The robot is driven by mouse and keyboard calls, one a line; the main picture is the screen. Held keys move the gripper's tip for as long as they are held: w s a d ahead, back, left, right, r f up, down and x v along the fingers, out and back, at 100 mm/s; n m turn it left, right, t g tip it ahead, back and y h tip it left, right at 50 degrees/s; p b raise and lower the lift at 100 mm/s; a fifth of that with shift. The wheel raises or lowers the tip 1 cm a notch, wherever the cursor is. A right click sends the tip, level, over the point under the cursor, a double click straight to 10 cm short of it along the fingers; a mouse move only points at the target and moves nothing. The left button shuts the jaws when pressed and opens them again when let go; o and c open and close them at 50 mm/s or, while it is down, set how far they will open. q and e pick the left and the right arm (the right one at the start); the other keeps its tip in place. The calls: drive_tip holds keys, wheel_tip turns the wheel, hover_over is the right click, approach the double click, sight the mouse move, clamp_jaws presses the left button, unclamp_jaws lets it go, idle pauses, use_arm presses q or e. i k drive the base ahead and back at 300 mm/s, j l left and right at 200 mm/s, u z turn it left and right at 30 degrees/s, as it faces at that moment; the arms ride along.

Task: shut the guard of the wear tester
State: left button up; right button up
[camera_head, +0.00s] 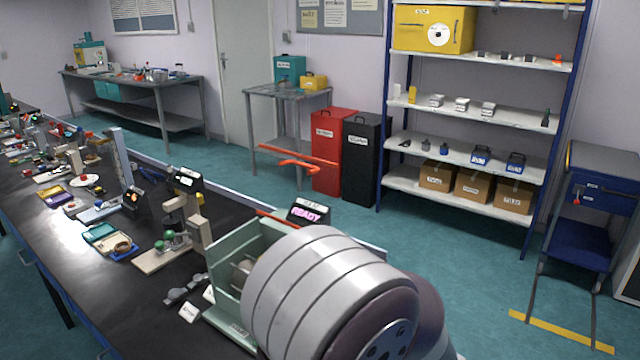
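The wear tester appears to be the pale green open-topped machine (222,283) on the black bench, with a dark display reading READY (308,213) behind it. Its guard seems to stand raised: an orange edge bar with a handle (298,165) shows above the machine, and a red-orange bar (290,221) runs along the machine's rear top. Any clear panel between these bars is too faint to make out. A large silver ribbed arm link, which looks like mine, hides the machine's right part. Neither of my grippers is in view.
The black bench (60,265) is crowded with small instruments leftward. A beige stand with green knobs (170,243) and small dark parts (186,290) lie close left of the machine. Behind are red (328,175) and black (360,185) cabinets and a shelf rack (470,195).

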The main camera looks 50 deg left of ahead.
sight(313, 169)
drive_tip(key=i+u, duration=0.75)
drive_tip(key=i+l+u, duration=0.25)
drive_tip(key=i+u, duration=0.15)
drive_tip(key=i+l+u, duration=0.4)
drive_tip(key=i+u, duration=0.2)
drive_tip(key=u, duration=0.3)
drive_tip(key=i+l+u, duration=0.2)
drive_tip(key=u, duration=0.3)
drive_tip(key=i+l+u, duration=0.2)
drive_tip(key=u, duration=0.25)
drive_tip(key=i+l+u, duration=0.1)
drive_tip(key=l+u, duration=0.2)
drive_tip(key=u, duration=0.2)
drive_tip(key=i+l+u, duration=0.1)
drive_tip(key=l+u, duration=0.2)
drive_tip(key=u, duration=0.2)
drive_tip(key=l+u, duration=0.35)
drive_tip(key=u, duration=0.15)
